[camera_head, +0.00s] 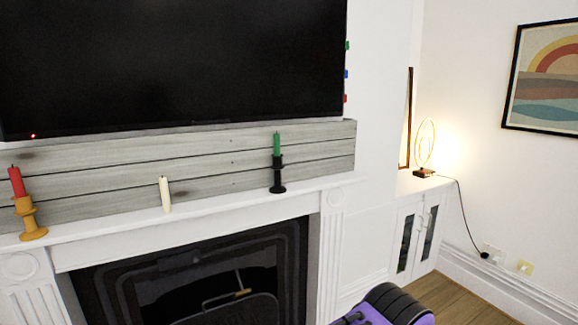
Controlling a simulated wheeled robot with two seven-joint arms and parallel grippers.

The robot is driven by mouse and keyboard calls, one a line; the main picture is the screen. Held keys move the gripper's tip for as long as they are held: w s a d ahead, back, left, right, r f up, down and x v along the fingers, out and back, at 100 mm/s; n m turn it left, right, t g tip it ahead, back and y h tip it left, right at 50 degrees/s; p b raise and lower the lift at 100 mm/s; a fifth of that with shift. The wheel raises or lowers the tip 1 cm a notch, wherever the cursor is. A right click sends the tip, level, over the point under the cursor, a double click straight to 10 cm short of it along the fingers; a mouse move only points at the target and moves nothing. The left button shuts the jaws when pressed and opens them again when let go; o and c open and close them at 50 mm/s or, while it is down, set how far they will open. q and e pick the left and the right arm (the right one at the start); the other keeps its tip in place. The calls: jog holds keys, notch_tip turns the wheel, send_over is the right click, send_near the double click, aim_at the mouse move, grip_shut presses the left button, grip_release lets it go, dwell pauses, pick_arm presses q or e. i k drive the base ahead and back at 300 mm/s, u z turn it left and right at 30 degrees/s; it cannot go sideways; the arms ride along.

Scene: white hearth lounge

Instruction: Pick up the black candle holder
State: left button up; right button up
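The black candle holder (278,181) stands upright on the white mantel shelf (230,202), near its right end. A green candle (277,144) stands upright in it. The grey wood boards are just behind it. No gripper fingers show in the head view, so I cannot see where either gripper is relative to the holder.
A white candle (165,194) stands left of the holder, and a yellow holder (29,218) with a red candle (17,181) at the far left. A large TV (170,65) hangs above. The fireplace (210,285) is below. A lit lamp (425,150) stands on a white cabinet (418,230).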

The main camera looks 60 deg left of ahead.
aim_at(277, 189)
jog(key=u, duration=0.5)
jog(key=i, duration=1.3)
jog(key=u, duration=1.75)
jog(key=i, duration=0.9)
jog(key=u, duration=0.75)
